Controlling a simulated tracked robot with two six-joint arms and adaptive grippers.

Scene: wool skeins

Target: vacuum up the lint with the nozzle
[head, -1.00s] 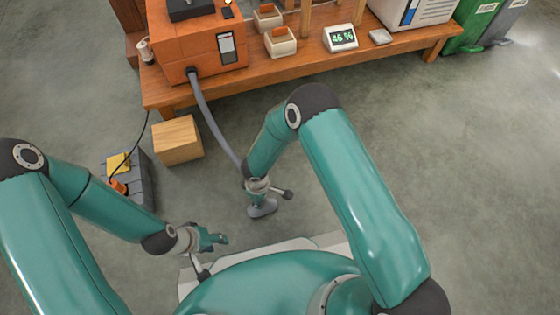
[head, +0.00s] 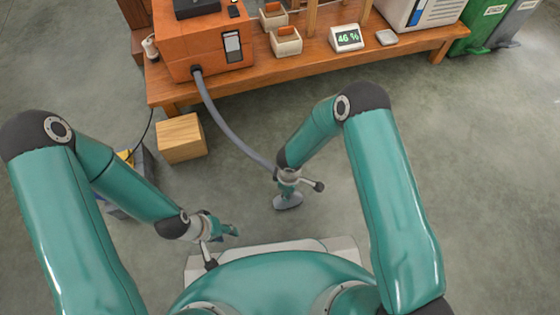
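The grey nozzle (head: 288,203) has a flat foot low at or just over the concrete floor, right of the picture's middle. A grey hose (head: 228,130) runs from the orange vacuum unit (head: 203,42) down to it. My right gripper (head: 287,186) is at the top of the nozzle and appears shut on it; its fingers are mostly hidden. My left gripper (head: 228,229) is empty, left of the nozzle and in front of my base. The gap between its fingers is too small to make out. I cannot make out any lint on the floor.
A wooden bench (head: 300,72) stands at the back with a humidity display (head: 347,38) reading 46 %. A wooden block (head: 181,138) is on the floor in front of it. A dark crate (head: 128,205) is partly behind my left arm. Floor to the right is clear.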

